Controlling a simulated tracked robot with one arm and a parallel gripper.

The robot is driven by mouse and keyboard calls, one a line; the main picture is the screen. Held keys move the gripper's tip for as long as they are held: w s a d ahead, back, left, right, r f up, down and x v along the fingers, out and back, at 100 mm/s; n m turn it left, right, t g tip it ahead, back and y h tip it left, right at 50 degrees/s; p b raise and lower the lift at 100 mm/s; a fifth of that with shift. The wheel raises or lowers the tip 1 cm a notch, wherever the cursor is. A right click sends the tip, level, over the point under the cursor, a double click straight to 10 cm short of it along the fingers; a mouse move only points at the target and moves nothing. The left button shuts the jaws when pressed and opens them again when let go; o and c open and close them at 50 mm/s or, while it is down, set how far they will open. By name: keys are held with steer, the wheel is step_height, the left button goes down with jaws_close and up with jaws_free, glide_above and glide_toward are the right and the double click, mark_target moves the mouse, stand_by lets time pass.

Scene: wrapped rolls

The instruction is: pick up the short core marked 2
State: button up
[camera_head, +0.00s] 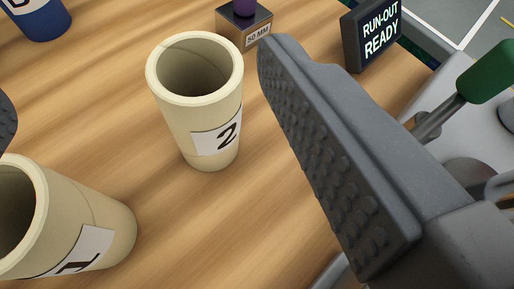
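The short core marked 2 (205,128) is a cream hollow tube standing upright on the wooden table. Its label with the black 2 faces toward me. My gripper (135,95) is open. Its large grey studded finger is to the right of the core, apart from it in the picture. Only a small dark edge of the other finger shows at the left border. The core stands between the two fingers as seen here, and nothing is held.
A similar cream core marked 1 (85,235) stands at the lower left. A blue roll (42,22) is at the top left. A block marked 50 MM (245,30) and a RUN-OUT READY sign (371,35) stand behind. A green-handled lever (484,72) is at the right.

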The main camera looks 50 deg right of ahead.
mark_target(214, 122)
steer(key=d+f, duration=0.1)
steer(key=f, duration=0.3)
steer(key=d+f+b, duration=0.1)
steer(key=f, duration=0.1)
steer(key=shift+d+f, duration=0.15)
steer(key=shift+d, duration=0.2)
steer(key=shift+x, duration=1)
steer(key=shift+b+x, duration=1.05)
steer(key=shift+x, duration=1.65)
steer(key=shift+a, duration=0.1)
steer(key=c, duration=1.1)
